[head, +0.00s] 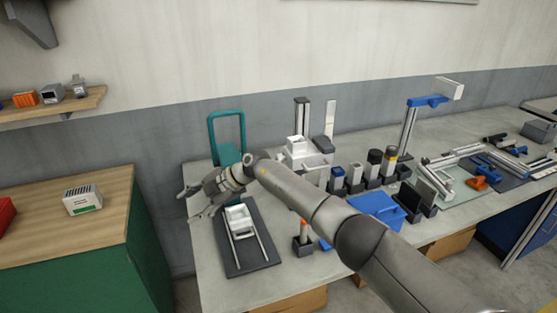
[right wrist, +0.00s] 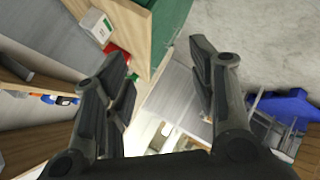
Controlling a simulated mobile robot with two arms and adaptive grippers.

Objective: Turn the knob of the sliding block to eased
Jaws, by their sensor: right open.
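The sliding block (head: 239,218) is white and sits on two pale rails over a dark base plate (head: 262,260) at the left end of the workbench. I cannot make out its knob or the knob's setting. My right gripper (head: 194,203) is open and empty, just left of the block and above the bench edge, apart from the block as far as I can tell. In the right wrist view its two fingers (right wrist: 162,58) stand wide apart with nothing between them. My left gripper is not in view.
A teal frame (head: 227,135) stands behind the block. A small holder with an orange-topped tool (head: 303,240) is right of the base plate. Several dark containers (head: 355,180) and a blue tray (head: 376,207) lie farther right. A wooden-topped green cabinet (head: 100,225) stands at left.

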